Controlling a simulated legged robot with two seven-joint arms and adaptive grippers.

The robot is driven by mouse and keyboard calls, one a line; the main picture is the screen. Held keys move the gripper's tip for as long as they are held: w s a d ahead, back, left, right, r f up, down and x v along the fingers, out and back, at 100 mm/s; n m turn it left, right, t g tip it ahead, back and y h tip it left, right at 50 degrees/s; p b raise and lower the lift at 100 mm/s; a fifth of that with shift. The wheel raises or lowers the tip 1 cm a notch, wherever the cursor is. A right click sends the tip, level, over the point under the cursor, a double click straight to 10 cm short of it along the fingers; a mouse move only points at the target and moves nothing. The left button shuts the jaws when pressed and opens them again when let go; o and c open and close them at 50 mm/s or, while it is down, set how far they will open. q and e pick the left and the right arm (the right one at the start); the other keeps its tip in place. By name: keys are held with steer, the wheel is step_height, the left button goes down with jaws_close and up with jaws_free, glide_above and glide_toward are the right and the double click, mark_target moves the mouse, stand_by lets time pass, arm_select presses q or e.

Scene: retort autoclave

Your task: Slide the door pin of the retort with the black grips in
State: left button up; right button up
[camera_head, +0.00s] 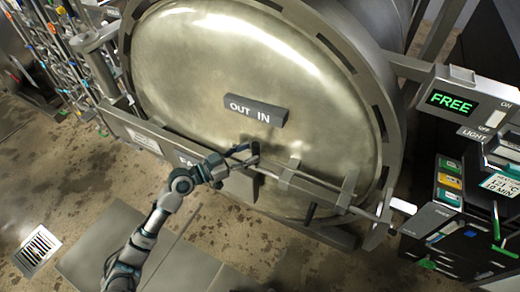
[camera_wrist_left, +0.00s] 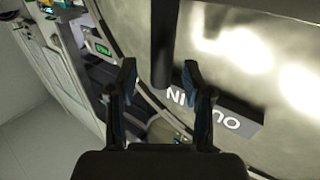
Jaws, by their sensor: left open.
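The round metal retort door (camera_head: 200,75) fills the middle of the head view, with an OUT IN plate (camera_head: 255,110). The door pin (camera_head: 318,187) is a thin rod running across the lower right of the door through brackets. A black grip (camera_head: 310,213) hangs below it. My left gripper (camera_head: 243,158) is at the rod's left end, below the plate; its fingers are open. In the left wrist view, my left gripper (camera_wrist_left: 160,80) has a dark upright bar (camera_wrist_left: 164,45) between and just beyond its fingertips, seemingly a grip. Contact cannot be told. My right gripper is not in view.
A FREE display panel (camera_head: 453,103) stands at the right, above a dark cabinet (camera_head: 440,235) with green handles. A crossbar (camera_head: 150,138) runs below the door's left side. Pipes and valves crowd the far left.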

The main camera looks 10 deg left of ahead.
arm_select(q)
steer(key=s+v, duration=0.1)
steer(key=v, duration=0.5)
steer(key=shift+d, duration=0.3)
